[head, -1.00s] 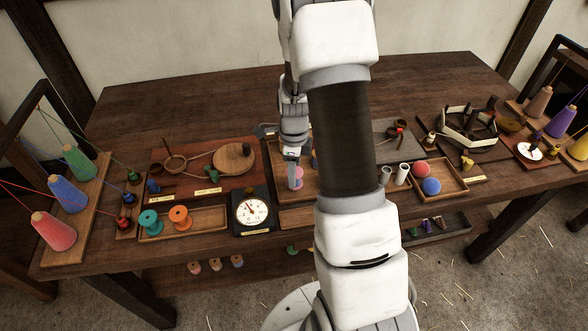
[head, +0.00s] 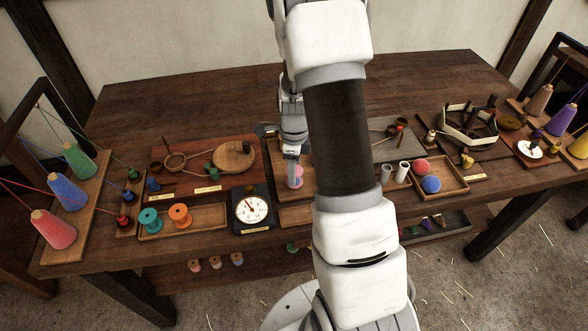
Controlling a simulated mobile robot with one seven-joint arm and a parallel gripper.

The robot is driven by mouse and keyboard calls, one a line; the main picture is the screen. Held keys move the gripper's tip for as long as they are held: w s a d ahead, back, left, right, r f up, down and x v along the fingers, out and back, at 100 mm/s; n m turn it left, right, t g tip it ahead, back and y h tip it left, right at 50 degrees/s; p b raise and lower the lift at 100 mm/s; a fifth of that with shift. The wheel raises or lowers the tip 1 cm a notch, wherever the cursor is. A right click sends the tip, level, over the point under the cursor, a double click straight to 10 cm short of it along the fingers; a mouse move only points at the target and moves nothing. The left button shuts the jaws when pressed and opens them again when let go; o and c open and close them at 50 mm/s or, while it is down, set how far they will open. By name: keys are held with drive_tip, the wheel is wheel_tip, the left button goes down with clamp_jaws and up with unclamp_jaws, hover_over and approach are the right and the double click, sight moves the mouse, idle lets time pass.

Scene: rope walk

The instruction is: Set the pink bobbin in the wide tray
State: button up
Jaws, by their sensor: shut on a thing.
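The pink bobbin (head: 298,177) is at my gripper (head: 292,159), in the middle of the table, over a wooden board. My gripper points down and is shut on the bobbin; a finger covers part of it. I cannot tell whether the bobbin touches the board. A long, low wooden tray (head: 216,228), likely the wide tray, lies at the front left.
A dial scale (head: 251,211) stands between that tray and my gripper. Another low tray (head: 294,216) is partly hidden by my arm. A tray with red and blue balls (head: 455,184) lies to the right. Thread cones (head: 68,193) stand at the far left.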

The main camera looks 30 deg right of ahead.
drive_tip(key=shift+f, duration=0.15)
drive_tip(key=shift+f+b, duration=0.7)
drive_tip(key=shift+f, duration=0.05)
drive_tip(key=shift+f, duration=0.15)
idle(0.4)
drive_tip(key=o, duration=1)
drive_tip(key=shift+o, duration=0.8)
wheel_tip(320, 180, up, 8)
drive_tip(key=p, duration=0.6)
